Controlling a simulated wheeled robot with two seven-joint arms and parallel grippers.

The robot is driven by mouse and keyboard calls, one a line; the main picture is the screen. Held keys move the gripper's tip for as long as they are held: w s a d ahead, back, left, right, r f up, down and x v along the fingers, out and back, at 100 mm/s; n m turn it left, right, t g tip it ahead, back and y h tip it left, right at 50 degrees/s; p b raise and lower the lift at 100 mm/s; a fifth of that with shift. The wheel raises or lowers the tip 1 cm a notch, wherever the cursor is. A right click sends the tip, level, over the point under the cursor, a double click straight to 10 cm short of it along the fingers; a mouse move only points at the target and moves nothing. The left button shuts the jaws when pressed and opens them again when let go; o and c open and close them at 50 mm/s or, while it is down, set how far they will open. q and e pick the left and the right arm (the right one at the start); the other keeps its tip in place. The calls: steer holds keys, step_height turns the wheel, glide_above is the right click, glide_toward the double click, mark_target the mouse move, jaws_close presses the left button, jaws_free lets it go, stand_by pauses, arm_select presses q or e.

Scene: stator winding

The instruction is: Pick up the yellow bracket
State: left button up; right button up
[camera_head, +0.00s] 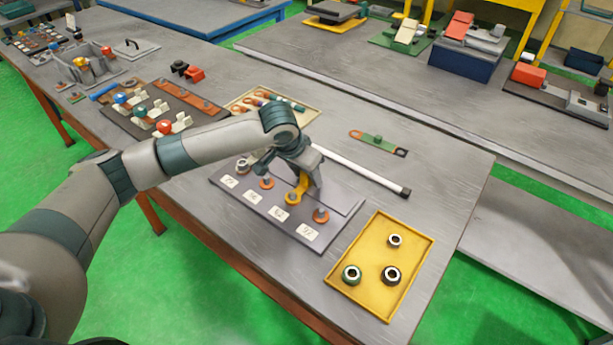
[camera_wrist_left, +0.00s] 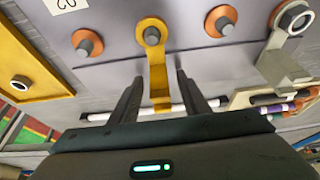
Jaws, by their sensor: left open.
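The yellow bracket (camera_head: 297,191) sits on the grey terminal board (camera_head: 262,217), with its ring end around a post. In the left wrist view the bracket (camera_wrist_left: 156,65) shows its ring around a grey bolt, and its strip runs down between my fingers. My left gripper (camera_head: 301,181) is above the board at the bracket. In the wrist view its two fingers (camera_wrist_left: 158,90) stand apart on either side of the strip, with a gap to each side. The far end of the strip is partly hidden by the gripper body. My right gripper does not show.
Orange washers on posts flank the bracket, one being this washer (camera_head: 321,215). A yellow tray (camera_head: 370,297) with three nuts lies at the front right. A white rod (camera_head: 365,174) lies behind the board. A green bracket (camera_head: 378,142) lies further back, with clear table around it.

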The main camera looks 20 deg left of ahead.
arm_select(q)
jaws_close()
steer(key=shift+r, duration=0.15)
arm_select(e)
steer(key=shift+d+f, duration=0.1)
